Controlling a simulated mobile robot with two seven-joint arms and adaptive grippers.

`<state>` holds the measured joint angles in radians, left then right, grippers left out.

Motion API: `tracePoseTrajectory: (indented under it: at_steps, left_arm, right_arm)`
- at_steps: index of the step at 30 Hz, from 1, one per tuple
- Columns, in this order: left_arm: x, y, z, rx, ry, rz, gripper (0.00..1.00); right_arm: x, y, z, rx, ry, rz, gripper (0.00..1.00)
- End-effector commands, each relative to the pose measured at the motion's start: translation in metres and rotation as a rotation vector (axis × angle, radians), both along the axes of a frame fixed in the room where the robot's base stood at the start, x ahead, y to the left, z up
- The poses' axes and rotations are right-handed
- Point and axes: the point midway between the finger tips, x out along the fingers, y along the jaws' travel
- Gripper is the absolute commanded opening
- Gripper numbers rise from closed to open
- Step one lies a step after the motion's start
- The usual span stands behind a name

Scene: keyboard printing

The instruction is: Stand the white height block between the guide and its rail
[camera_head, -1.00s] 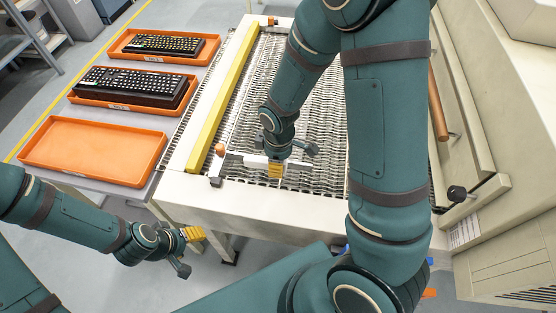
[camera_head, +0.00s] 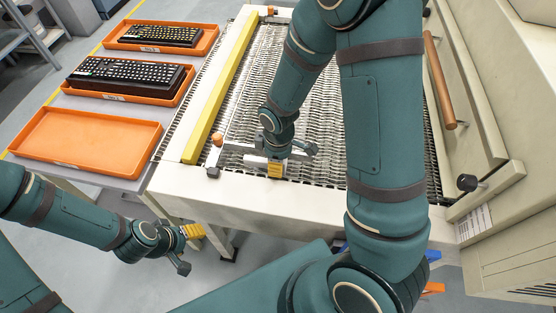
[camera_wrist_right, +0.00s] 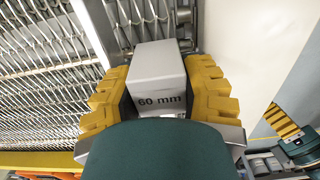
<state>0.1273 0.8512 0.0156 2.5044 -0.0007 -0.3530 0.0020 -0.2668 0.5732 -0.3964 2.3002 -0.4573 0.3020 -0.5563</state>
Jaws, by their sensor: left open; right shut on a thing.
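The white height block (camera_wrist_right: 158,75), marked "60 mm", is between the yellow fingers of my right gripper (camera_wrist_right: 160,98), which is shut on it. In the head view this gripper (camera_head: 276,168) is low over the near end of the mesh belt, and the block's pale side (camera_head: 256,161) shows just left of it. A long yellow bar (camera_head: 222,90), seemingly the guide, runs along the belt's left side. A grey metal bar (camera_wrist_right: 184,22), perhaps the rail, lies beyond the block in the wrist view. Whether the block touches anything is unclear. My left gripper (camera_head: 192,231) is open and empty, away from the machine.
An orange knob (camera_head: 217,139) stands near the guide's near end. An empty orange tray (camera_head: 85,145) and two trays with keyboards (camera_head: 125,78) (camera_head: 160,36) stand left of the machine. The cream near edge (camera_head: 250,198) of the machine is clear.

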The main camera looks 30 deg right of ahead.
Motion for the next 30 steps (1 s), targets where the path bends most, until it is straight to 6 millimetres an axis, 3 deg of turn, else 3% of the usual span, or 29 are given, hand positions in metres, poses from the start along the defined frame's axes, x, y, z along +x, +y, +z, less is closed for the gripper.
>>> tracePoseTrajectory:
  at_steps: [6, 7, 9, 23, 30]
  left_arm:
    - [0.000, 0.000, -0.001, 0.000, 0.000, 0.000, 0.59]
    - [0.000, 0.000, -0.001, 0.000, 0.000, 0.000, 0.59]
    - [0.000, 0.000, -0.001, 0.000, 0.000, 0.000, 0.59]
    - [0.000, 0.000, 0.000, 0.000, 0.000, 0.000, 0.59]
    - [0.000, 0.000, 0.010, 0.000, 0.000, 0.000, 0.59]
  right_arm:
    - [-0.003, 0.000, -0.003, 0.000, 0.008, 0.000, 0.00]
    - [-0.003, 0.000, -0.003, 0.000, 0.008, 0.000, 0.54]
    - [-0.003, 0.000, -0.003, 0.000, 0.008, 0.000, 0.71]
    - [0.000, -0.002, -0.001, -0.001, 0.000, -0.003, 0.71]
    - [0.001, -0.002, 0.012, -0.001, -0.002, -0.003, 0.71]
